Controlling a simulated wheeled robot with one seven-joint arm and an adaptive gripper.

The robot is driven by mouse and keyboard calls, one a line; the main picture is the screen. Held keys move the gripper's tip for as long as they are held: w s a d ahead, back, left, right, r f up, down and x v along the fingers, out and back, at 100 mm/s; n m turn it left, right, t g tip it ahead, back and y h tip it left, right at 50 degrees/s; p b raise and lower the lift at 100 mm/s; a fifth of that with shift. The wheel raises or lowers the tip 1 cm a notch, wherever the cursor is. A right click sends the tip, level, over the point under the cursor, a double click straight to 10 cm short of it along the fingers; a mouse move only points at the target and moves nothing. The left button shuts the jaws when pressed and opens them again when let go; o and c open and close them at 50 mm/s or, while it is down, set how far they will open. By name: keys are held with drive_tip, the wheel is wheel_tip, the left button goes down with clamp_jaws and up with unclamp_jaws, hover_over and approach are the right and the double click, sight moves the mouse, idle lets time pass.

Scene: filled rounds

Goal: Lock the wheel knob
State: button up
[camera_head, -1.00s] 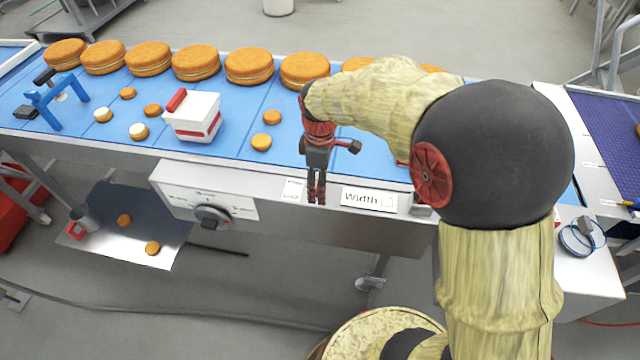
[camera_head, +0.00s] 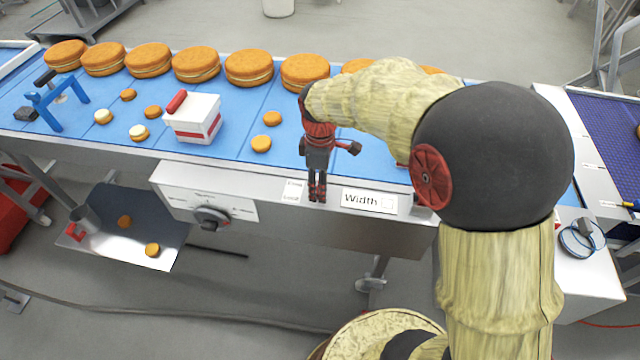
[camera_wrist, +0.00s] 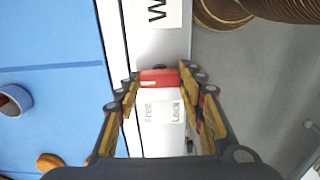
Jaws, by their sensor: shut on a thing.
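My gripper (camera_head: 317,192) points down at the front edge of the conveyor. In the wrist view its fingers (camera_wrist: 160,82) are shut on a small red lever (camera_wrist: 159,79). The fingers hide the lever's ends, so I cannot tell its exact setting. A white label (camera_wrist: 162,112) beside the lever reads FREE towards the belt and LOCK towards the outer edge; it also shows in the head view (camera_head: 292,191). A round black-and-grey wheel knob (camera_head: 211,217) sits on the white front panel, left of my gripper and apart from it.
A Width label (camera_head: 368,201) is right of my gripper. The blue belt (camera_head: 240,115) carries large round cakes (camera_head: 248,67), small rounds, a white box with a red handle (camera_head: 193,117) and a blue stand (camera_head: 50,98). A metal chute (camera_head: 125,235) hangs below left.

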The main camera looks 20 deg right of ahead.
drive_tip(key=shift+p, duration=0.3)
drive_tip(key=m+p, duration=0.2)
drive_tip(key=m, duration=0.1)
drive_tip(key=shift+r, duration=0.15)
drive_tip(key=m+p, duration=0.4)
drive_tip(key=m, duration=0.1)
drive_tip(key=m+p, duration=0.3)
drive_tip(key=m, duration=0.2)
drive_tip(key=shift+m, duration=0.4)
drive_tip(key=shift+m+p, duration=1)
drive_tip(key=shift+m, duration=1)
drive_tip(key=shift+f, duration=0.2)
drive_tip(key=o, duration=1.2)
drive_tip(key=shift+r, duration=0.1)
wheel_tip(320, 180, up, 12)
drive_tip(key=shift+f, duration=0.1)
